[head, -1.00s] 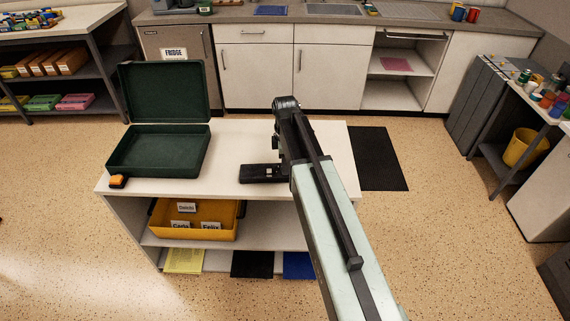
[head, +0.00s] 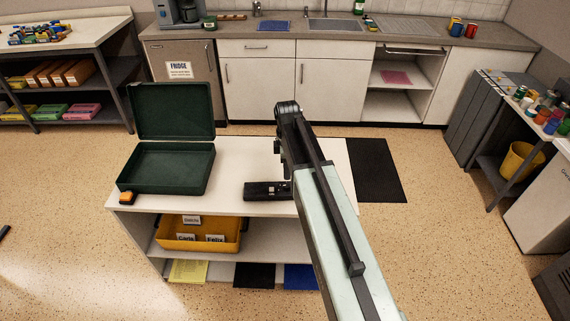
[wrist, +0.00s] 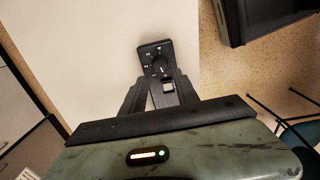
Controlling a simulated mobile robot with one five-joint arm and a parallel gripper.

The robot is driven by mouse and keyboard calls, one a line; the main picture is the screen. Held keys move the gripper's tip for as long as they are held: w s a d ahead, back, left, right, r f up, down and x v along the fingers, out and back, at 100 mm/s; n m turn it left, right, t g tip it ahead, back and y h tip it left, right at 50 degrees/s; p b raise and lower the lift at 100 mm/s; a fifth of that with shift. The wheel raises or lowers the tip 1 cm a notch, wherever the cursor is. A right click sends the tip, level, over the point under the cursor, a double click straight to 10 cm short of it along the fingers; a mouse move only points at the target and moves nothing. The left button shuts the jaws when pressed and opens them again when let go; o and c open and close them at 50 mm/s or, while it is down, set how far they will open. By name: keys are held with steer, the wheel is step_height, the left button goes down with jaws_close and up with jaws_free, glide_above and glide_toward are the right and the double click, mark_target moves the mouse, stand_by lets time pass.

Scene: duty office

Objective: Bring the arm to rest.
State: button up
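My gripper (wrist: 160,82) shows in the wrist view with its two dark fingers apart. A black handheld device (wrist: 155,50) with a dial lies on the white bench top beyond and between the fingers. In the head view my arm reaches over the white bench (head: 235,200), and the device (head: 266,191) lies just left of the arm's end. My fingertips are hidden in the head view. I see no contact between the fingers and the device.
An open dark green case (head: 168,168) and a small orange-and-black item (head: 127,198) are on the bench's left. A yellow tray (head: 198,232) with name cards sits on the shelf below. A black mat (head: 374,170) lies on the floor beyond the bench's right end.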

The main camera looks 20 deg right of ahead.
steer(key=s+a+m, duration=0.3)
steer(key=s+m, duration=1.1)
steer(key=m, duration=0.1)
steer(key=shift+s+a+m, duration=0.15)
steer(key=shift+a+m, duration=0.15)
steer(key=shift+a, duration=0.05)
